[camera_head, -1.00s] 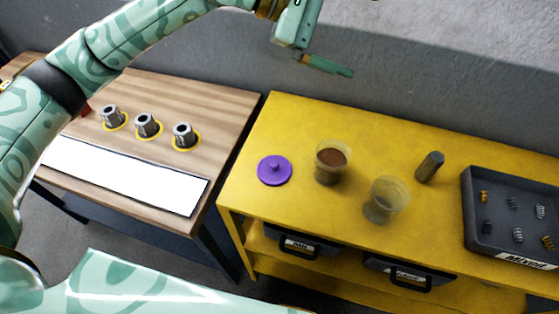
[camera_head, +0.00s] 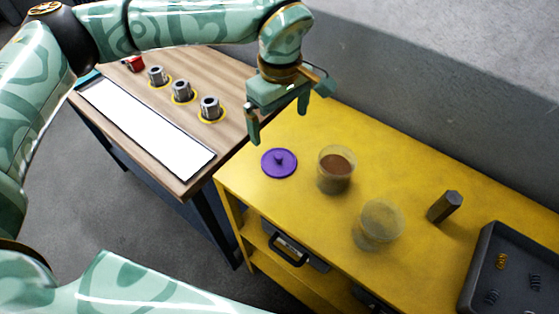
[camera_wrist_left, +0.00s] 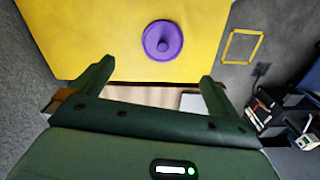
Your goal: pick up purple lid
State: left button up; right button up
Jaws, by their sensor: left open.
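The purple lid (camera_head: 279,162) is a round disc with a small knob in its middle. It lies flat on the yellow bench (camera_head: 300,208), near the bench's left end. It also shows in the left wrist view (camera_wrist_left: 162,41), ahead of the fingertips. My left gripper (camera_head: 284,122) is open and empty, above the bench's left end, apart from the lid. Its two fingers also show in the left wrist view (camera_wrist_left: 156,72), with the lid beyond the gap between them. My right gripper is not in view.
A clear cup with brown contents (camera_head: 335,170) stands close right of the lid. An empty-looking clear cup (camera_head: 378,225), a dark hexagonal piece (camera_head: 444,206) and a dark tray (camera_head: 482,262) with springs lie further right. A wooden table (camera_head: 190,135) with metal parts stands left.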

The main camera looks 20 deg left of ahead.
pick_arm(q)
send_over(277, 154)
jog(key=f, duration=0.6)
jog(key=shift+w+d+b, duration=0.1)
jog(key=shift+d+b, duration=0.1)
jog(key=shift+b, duration=0.15)
jog(key=f+b, duration=0.1)
jog(key=f, duration=0.4)
jog(key=shift+a+f, duration=0.15)
jog(key=shift+a, duration=0.05)
jog(key=c, duration=1)
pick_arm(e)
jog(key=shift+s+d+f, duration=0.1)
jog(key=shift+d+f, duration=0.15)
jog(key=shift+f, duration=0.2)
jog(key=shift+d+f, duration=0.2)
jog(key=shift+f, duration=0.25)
